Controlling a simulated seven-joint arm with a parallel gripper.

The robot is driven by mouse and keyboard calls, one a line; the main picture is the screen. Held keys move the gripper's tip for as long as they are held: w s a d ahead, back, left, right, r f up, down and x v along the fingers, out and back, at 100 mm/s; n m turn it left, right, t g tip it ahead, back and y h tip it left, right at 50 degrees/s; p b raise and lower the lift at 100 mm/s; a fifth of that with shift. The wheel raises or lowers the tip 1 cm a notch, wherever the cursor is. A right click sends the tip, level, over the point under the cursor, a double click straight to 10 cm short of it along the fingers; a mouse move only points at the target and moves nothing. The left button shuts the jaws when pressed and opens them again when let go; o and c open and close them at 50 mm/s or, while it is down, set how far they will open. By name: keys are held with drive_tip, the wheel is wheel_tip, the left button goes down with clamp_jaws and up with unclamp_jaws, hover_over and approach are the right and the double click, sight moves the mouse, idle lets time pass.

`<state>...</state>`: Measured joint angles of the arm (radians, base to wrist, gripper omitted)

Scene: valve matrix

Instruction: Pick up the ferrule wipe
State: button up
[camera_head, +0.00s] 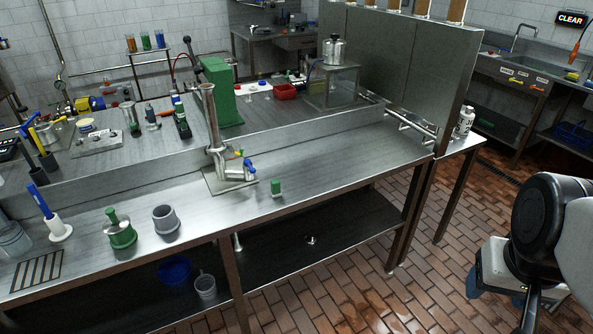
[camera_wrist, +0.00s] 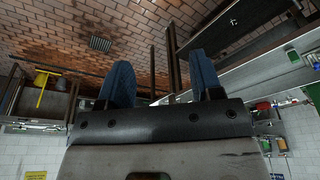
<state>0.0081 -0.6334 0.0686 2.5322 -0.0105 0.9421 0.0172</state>
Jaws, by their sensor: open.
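I cannot tell for sure which object is the ferrule wipe. A small green-topped piece (camera_head: 276,188) stands upright on the front bench, right of the steel valve pipe, and may be it. A green round piece with a knob (camera_head: 121,232) and a grey cup-like piece (camera_head: 165,220) stand further left on the same bench. My gripper (camera_head: 500,292) is at the right, over the tiled floor and well apart from the bench. In the wrist view its two blue fingers (camera_wrist: 162,82) are spread, with nothing between them.
The steel bench (camera_head: 330,172) is clear right of the green-topped piece. The upright valve pipe (camera_head: 211,125) with a blue-handled valve rises beside it. A blue-handled brush (camera_head: 45,210) stands at the left. A tall steel panel (camera_head: 400,70) rises behind the bench's right end.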

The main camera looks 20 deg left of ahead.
drive_tip(key=w+a+r+n, duration=0.1)
drive_tip(key=w+a+n, duration=0.3)
drive_tip(key=w, duration=0.4)
drive_tip(key=w+a+r+n, duration=0.1)
drive_tip(key=w+a+n, duration=0.25)
drive_tip(key=w, duration=0.45)
drive_tip(key=n+g, duration=0.3)
drive_tip(key=n, duration=1.6)
approach(276, 181)
drive_tip(key=shift+m, duration=0.25)
wheel_tip(276, 181, down, 5)
drive_tip(key=shift+s+d+f, duration=0.15)
drive_tip(key=shift+f, duration=0.15)
